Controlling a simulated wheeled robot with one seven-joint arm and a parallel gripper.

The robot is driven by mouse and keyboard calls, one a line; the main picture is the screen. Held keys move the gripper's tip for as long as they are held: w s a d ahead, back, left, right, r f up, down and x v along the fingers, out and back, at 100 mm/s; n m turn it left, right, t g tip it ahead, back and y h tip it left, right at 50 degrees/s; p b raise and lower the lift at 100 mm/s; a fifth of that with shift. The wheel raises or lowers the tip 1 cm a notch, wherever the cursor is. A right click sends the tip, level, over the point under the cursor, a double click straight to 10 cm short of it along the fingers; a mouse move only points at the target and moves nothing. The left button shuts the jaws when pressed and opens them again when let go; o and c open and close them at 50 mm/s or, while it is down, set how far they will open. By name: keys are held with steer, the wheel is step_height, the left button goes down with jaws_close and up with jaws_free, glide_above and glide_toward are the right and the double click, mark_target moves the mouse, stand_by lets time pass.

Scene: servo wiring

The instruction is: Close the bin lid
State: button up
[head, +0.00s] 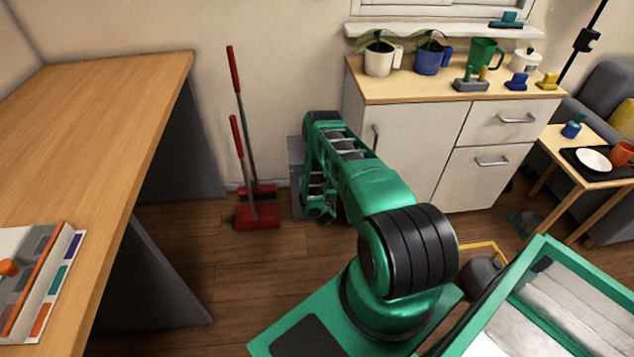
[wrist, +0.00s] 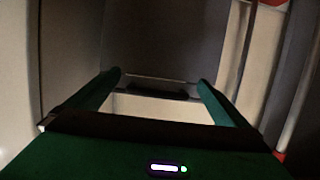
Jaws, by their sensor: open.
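A grey box-like body, which looks like the bin (head: 296,178), stands on the floor against the wall, left of the white cabinet. My arm hides most of it, and I cannot make out its lid or the lid's angle in the head view. My gripper (head: 320,211) hangs low in front of the bin, pointing down. In the wrist view my gripper (wrist: 160,77) has its two green fingers wide apart, with nothing held between them. A dark grey panel (wrist: 160,40) fills the view beyond the fingertips; I cannot tell whether it is the bin's wall or lid.
A red-handled broom and dustpan (head: 256,215) stand left of the bin. The white cabinet (head: 405,150) is close on the right, with pots and mugs on top. A wooden desk (head: 110,120) is at the left.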

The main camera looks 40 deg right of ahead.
steer(key=v, duration=1)
steer(key=shift+s+a, duration=0.2)
steer(key=shift+s, duration=0.1)
steer(key=shift+r, duration=0.1)
